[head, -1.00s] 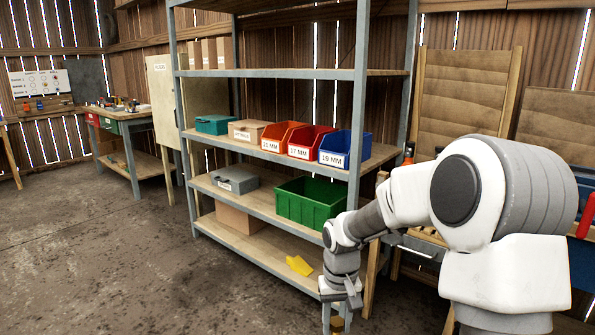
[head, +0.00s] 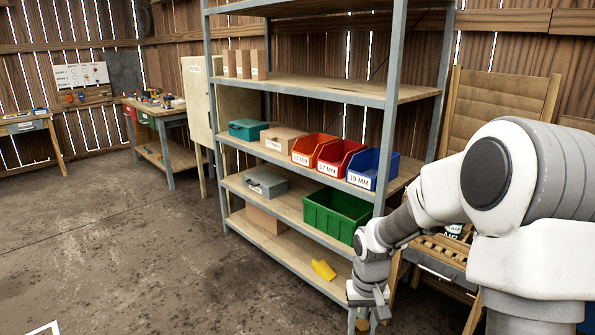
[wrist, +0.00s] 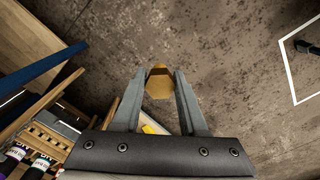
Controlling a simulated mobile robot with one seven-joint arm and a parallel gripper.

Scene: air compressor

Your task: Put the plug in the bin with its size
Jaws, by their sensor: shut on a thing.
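The plug (wrist: 159,82) is a brass-coloured six-sided piece between the fingertips of my gripper (wrist: 160,90) in the wrist view. My gripper is shut on it and holds it above the floor. In the head view my gripper (head: 370,302) hangs low in front of the shelf's right post, and a bit of the plug (head: 362,325) shows below it. On the middle shelf stand three open bins: an orange-red bin (head: 313,148) with a hard-to-read label, a red bin (head: 338,158) marked 17 MM and a blue bin (head: 372,168) marked 19 MM. No size is readable on the plug.
The metal shelf rack (head: 392,100) also holds a green crate (head: 335,215), a grey case (head: 264,183), a teal box (head: 248,130) and a yellow piece (head: 323,269). A wooden rack stands at the right.

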